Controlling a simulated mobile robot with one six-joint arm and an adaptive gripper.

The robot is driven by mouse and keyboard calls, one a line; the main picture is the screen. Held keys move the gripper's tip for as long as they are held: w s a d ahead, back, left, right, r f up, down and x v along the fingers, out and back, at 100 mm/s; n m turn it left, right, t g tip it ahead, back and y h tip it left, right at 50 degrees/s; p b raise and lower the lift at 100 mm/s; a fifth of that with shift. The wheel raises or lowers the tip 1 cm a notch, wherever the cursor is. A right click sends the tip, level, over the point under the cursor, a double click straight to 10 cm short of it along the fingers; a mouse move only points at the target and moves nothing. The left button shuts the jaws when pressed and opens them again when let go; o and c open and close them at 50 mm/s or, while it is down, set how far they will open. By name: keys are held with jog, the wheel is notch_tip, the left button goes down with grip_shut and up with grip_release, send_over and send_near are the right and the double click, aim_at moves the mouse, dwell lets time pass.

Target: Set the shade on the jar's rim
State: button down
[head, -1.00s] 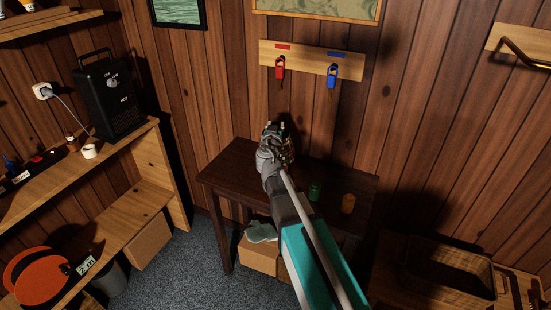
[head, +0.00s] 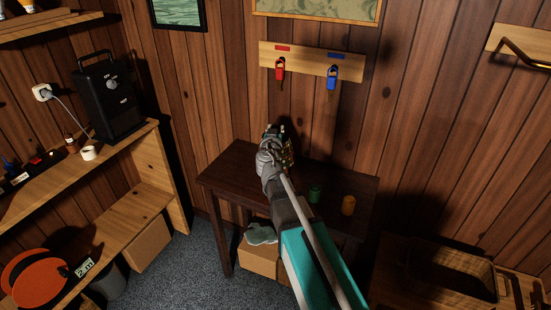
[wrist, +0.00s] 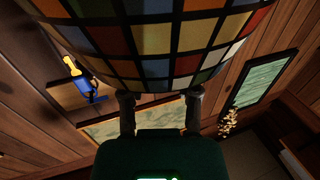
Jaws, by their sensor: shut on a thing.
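The shade (wrist: 165,38) has a checkered pattern of coloured squares and fills the top of the wrist view. My gripper (wrist: 160,100) is shut on the shade's near edge. In the head view my gripper (head: 272,135) is over the back of the dark table, and a small part of the shade (head: 289,152) shows at its right. A green jar-like container (head: 315,193) and an orange one (head: 348,205) stand on the table, to the right of my arm. I cannot tell which is the task's jar, or whether another is hidden behind my arm. No contact between shade and jar is visible.
The dark wooden table (head: 232,172) stands against the paneled wall. A rack (head: 311,58) with a red and a blue hanging item is above it. Shelves with a black device (head: 110,97) are at left, and a basket (head: 450,272) is at lower right.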

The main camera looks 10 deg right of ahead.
jog(key=shift+c, duration=1.3)
grip_release()
jog(key=shift+o, duration=0.2)
jog(key=shift+o, duration=1.1)
jog(key=shift+s, duration=0.1)
jog(key=v, duration=1.2)
